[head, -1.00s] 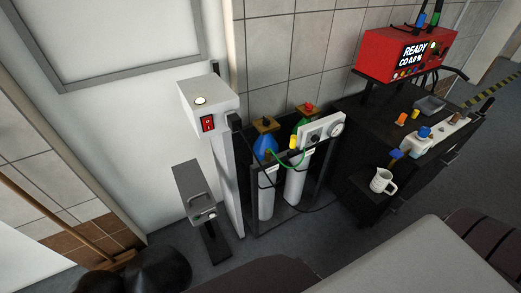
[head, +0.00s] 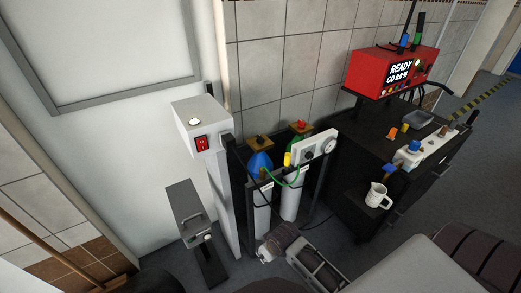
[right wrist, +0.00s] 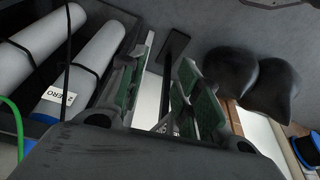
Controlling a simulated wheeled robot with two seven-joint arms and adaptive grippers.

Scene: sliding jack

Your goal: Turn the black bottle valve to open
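Two white gas bottles stand in a black rack. The left bottle (head: 262,213) has a blue shoulder (head: 259,162) and a brown valve block topped by the black valve (head: 257,138). The right bottle (head: 290,203) has a green shoulder and a red valve (head: 301,123). My right gripper (head: 266,254) is low in front of the rack, below the valve and apart from it. In the right wrist view its fingers (right wrist: 172,98) stand apart with nothing between them, and the bottles (right wrist: 75,60) lie to their left. The black valve is outside that view. My left gripper is not in view.
A white post with a red switch (head: 201,143) and a grey stand (head: 184,209) are left of the rack. A gauge panel (head: 316,149) with a green hose is at the bottles. A dark cart right carries a red machine (head: 392,70) and a mug (head: 377,194).

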